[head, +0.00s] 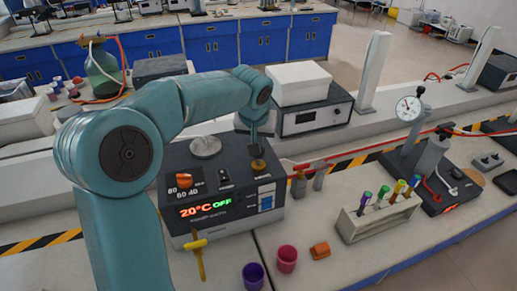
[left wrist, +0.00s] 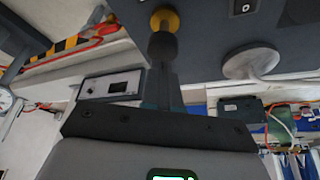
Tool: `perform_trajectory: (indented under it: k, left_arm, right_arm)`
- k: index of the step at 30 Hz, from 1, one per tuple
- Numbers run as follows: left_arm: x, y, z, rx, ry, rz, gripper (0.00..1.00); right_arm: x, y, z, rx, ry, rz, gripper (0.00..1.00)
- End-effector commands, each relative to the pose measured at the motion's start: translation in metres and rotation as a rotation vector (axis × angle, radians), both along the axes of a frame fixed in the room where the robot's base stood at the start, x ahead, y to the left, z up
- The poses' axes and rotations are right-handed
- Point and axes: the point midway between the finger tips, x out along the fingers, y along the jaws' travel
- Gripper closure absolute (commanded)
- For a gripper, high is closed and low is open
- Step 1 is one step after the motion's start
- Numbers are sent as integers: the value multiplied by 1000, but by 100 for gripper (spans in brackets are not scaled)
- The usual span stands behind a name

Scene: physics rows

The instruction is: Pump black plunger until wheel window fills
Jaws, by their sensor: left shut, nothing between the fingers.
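The black plunger (left wrist: 162,46) shows in the left wrist view as a short dark cylinder over a yellow round collar (left wrist: 165,19). In the head view the collar (head: 258,166) sits on the top right of a dark instrument box (head: 190,158). My left gripper (head: 258,150) points down right above the collar. Its shut fingers (left wrist: 163,62) meet the plunger end-on or hang just over it; I cannot tell whether they touch. Nothing is between them. I cannot surely pick out a wheel window; a blue-and-white panel (head: 266,197) is on the box front. My right gripper is not in view.
A pale round disc (head: 205,147) and a rocker switch (left wrist: 243,6) are on the box. A yellow T-handle (head: 198,250), purple cup (head: 253,275), pink cup (head: 287,258) and tube rack (head: 378,218) stand in front and right. A white-topped instrument (head: 300,84) stands behind.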

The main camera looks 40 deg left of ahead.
Motion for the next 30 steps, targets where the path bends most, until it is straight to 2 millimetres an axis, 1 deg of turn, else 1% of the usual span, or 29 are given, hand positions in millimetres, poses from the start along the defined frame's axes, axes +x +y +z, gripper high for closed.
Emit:
perform_trajectory:
  k: [24, 30]
  left_arm:
    - [0, 0, -35, -1, 2, 0, 100]
    - [0, 0, -33, -1, 2, 0, 100]
  right_arm:
    - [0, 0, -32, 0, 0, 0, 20]
    - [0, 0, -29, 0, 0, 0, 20]
